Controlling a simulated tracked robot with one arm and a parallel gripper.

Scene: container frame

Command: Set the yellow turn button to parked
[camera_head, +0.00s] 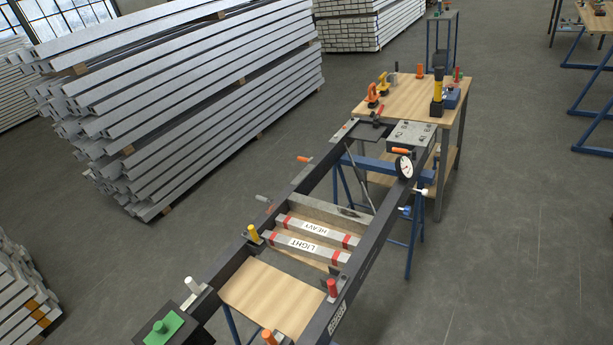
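A small upright yellow knob (253,233) stands on the left rail of the long dark container frame (345,268), beside the bars. It looks like the yellow turn button, but it is small here and I cannot tell its setting. A larger yellow-and-black upright thing (437,86) stands on the wooden table at the far end. My gripper is not in view, and nothing is seen touching the knob.
Two bars, marked HEAVY (310,229) and LIGHT (302,246), lie across the frame. A wooden board (270,298) lies nearer. A red knob (332,288), green knob (164,328) and dial gauge (404,167) sit on the frame. Stacked metal beams (190,100) stand left.

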